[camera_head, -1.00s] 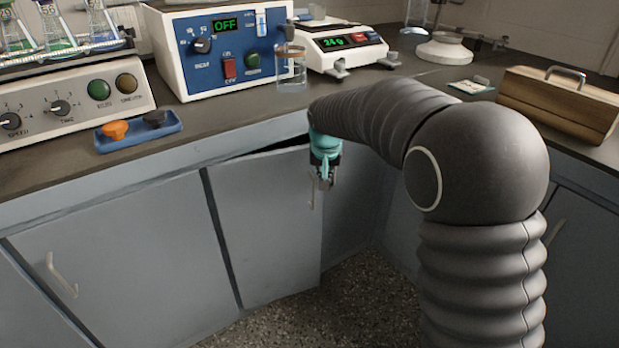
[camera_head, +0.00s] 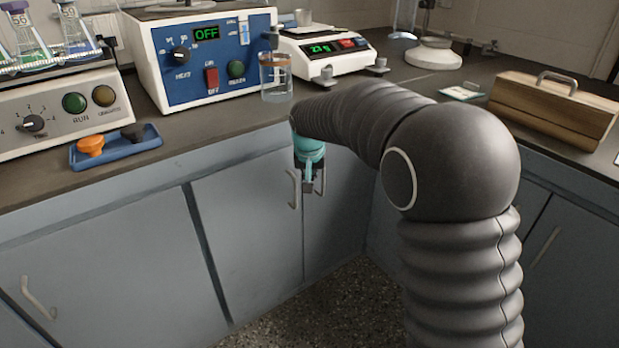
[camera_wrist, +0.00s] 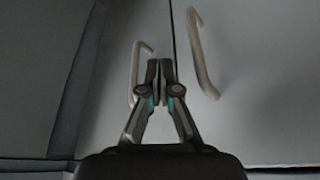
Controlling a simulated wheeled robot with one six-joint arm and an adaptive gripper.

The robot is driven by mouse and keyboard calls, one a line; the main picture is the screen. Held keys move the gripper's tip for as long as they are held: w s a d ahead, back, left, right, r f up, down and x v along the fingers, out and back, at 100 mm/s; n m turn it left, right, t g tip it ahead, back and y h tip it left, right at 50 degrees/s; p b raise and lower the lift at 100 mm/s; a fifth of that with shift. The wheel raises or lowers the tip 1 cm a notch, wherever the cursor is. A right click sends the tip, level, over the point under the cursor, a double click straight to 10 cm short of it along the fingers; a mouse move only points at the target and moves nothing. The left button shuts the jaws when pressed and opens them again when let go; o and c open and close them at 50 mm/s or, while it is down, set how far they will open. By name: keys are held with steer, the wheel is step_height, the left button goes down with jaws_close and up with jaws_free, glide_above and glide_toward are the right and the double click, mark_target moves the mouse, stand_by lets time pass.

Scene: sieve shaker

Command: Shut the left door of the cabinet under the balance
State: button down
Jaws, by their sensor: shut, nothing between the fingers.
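The balance (camera_head: 325,50) stands on the counter, above the grey cabinet. The cabinet's left door (camera_head: 245,235) has a pale bar handle (camera_head: 294,190) near its right edge. The door looks flush with the front, with no dark gap along its top. My gripper (camera_head: 308,190) points down in front of the doors, just right of that handle. In the wrist view, the shut, empty fingers (camera_wrist: 160,68) lie near the thin seam between two door panels, with a handle on either side. I cannot tell whether the fingertips touch a door.
The counter holds a blue-fronted device (camera_head: 205,65), a glass beaker (camera_head: 276,80) near its edge, a blue tray (camera_head: 115,150) and a wooden case (camera_head: 555,110). Another cabinet door (camera_head: 110,270) is at the left. Speckled floor (camera_head: 330,300) below is clear.

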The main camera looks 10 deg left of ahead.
steer(key=s+d+r, duration=0.5)
steer(key=r, duration=0.4)
steer(key=s+d+f+n+g, duration=0.1)
steer(key=s+d+f+n, duration=0.1)
steer(key=s+d+f, duration=0.35)
steer(key=s+d+m, duration=0.1)
steer(key=s+d, duration=0.4)
steer(key=s, duration=0.3)
steer(key=s+d+r+m+t, duration=0.1)
steer(key=s+d, duration=0.5)
steer(key=s, duration=0.3)
steer(key=s+d+r+m+t, duration=0.1)
steer(key=s+d, duration=0.5)
steer(key=s, duration=0.2)
steer(key=shift+s+r+m+h+b, duration=0.25)
steer(key=shift+s+m+h+b, duration=0.05)
steer(key=shift+s+m+b, duration=0.1)
steer(key=shift+a, duration=0.1)
